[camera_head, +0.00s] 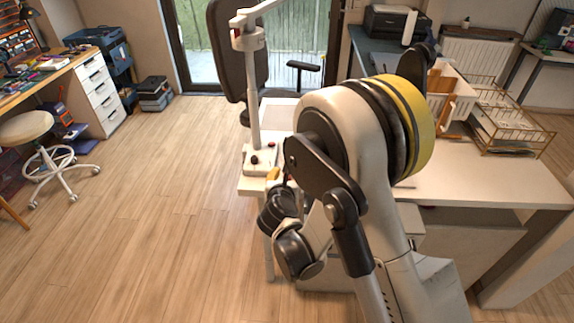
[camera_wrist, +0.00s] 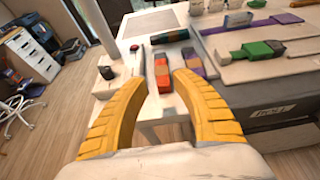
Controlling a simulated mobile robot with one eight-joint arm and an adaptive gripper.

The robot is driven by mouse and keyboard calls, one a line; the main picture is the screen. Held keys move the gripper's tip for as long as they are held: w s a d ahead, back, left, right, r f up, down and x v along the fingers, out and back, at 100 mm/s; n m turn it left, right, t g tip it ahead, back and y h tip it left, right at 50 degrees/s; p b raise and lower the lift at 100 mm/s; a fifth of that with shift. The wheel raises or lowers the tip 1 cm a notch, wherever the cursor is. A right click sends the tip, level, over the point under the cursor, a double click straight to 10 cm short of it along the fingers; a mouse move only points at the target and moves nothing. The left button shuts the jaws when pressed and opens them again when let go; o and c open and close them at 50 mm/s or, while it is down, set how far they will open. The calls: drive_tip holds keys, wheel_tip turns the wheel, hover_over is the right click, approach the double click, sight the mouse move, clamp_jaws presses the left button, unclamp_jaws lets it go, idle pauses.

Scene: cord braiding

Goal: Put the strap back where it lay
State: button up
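My gripper (camera_wrist: 160,82) shows two yellow fingers spread apart in the wrist view, with nothing visibly held between them. Just past the fingertips, a red and orange piece (camera_wrist: 162,68) and a purple strip (camera_wrist: 193,60) lie on the pale table (camera_wrist: 133,57). A dark green bar (camera_wrist: 170,37) lies behind them. I cannot tell for sure which of these is the strap. In the head view my arm hides most of the gripper and the table under it; a small yellow bit (camera_head: 272,174) shows near the table's left corner.
A white post (camera_head: 253,90) stands at the table's left end. A wire basket (camera_head: 510,128) sits at the right.

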drive_tip(key=s+d+r+m+g+h, duration=0.1)
drive_tip(key=s+d+r+m+g, duration=0.1)
drive_tip(key=s+d+r+m, duration=0.35)
drive_tip(key=s+d+r+m+g, duration=0.1)
drive_tip(key=s+d+r+m, duration=0.2)
drive_tip(key=d+r+m, duration=0.55)
drive_tip(key=s+d+m+g, duration=0.1)
drive_tip(key=s+d+m, duration=0.3)
drive_tip(key=s+m, duration=0.6)
drive_tip(key=s+d+r+m+g+y, duration=0.1)
drive_tip(key=s+d+m, duration=0.3)
drive_tip(key=s+m, duration=0.7)
drive_tip(key=shift+r+m+g, duration=0.15)
drive_tip(key=shift+m+g, duration=0.15)
drive_tip(key=shift+g, duration=0.5)
